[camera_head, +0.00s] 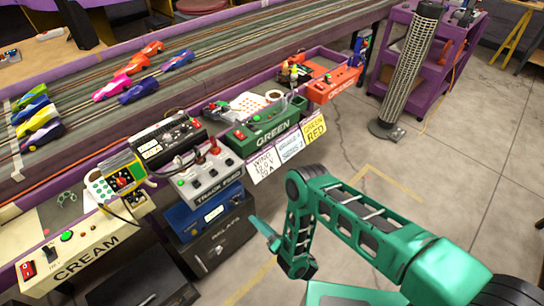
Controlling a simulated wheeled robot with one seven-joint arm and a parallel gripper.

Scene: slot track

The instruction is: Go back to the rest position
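My green arm reaches in from the lower right and folds down at its elbow. My gripper (262,228) is at the arm's far end, low in the middle of the picture. It points up and left, toward the grey track power box (213,176) and the dark relays box (222,243). It appears apart from both. Its fingers are seen edge-on and look like one narrow shape, so I cannot tell whether they are open or shut. I see nothing held at its tip.
The purple-edged slot track table (225,17) with several toy cars fills the upper left. Control boxes line its near edge, including the green box (265,132) and cream box (85,250). A purple cart (440,65) and mesh column (412,70) stand at right. Concrete floor (460,175) is open.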

